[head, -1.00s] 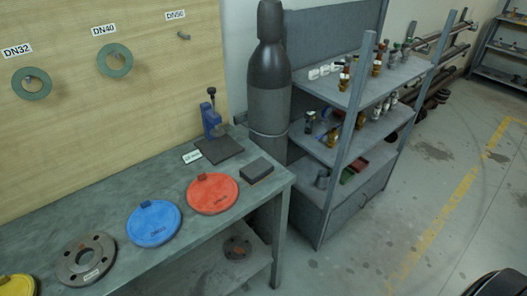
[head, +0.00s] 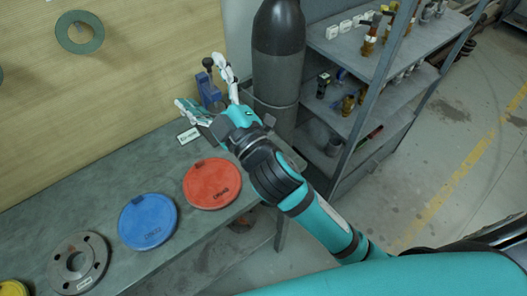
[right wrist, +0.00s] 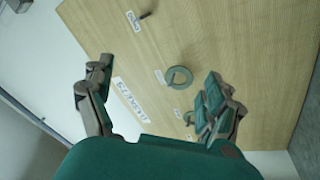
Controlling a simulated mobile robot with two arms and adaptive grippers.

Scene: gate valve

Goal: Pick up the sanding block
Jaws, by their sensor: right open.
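The sanding block is not visible now. In the earlier head view a dark grey block lay near the bench's right end, and my right arm now covers that spot. My right gripper (head: 199,81) is open and empty, raised over the back of the bench with its fingers spread toward the wall board. The right wrist view also shows its two fingers (right wrist: 158,75) apart, with only the board beyond them. My left gripper is in neither view.
The grey bench (head: 95,190) carries a red disc (head: 212,184), a blue disc (head: 148,221), a grey flange (head: 78,263) and a small blue vise (head: 208,92). A dark cylinder (head: 278,60) and shelves (head: 345,60) stand right. A green ring (right wrist: 179,78) hangs on the board (right wrist: 220,30).

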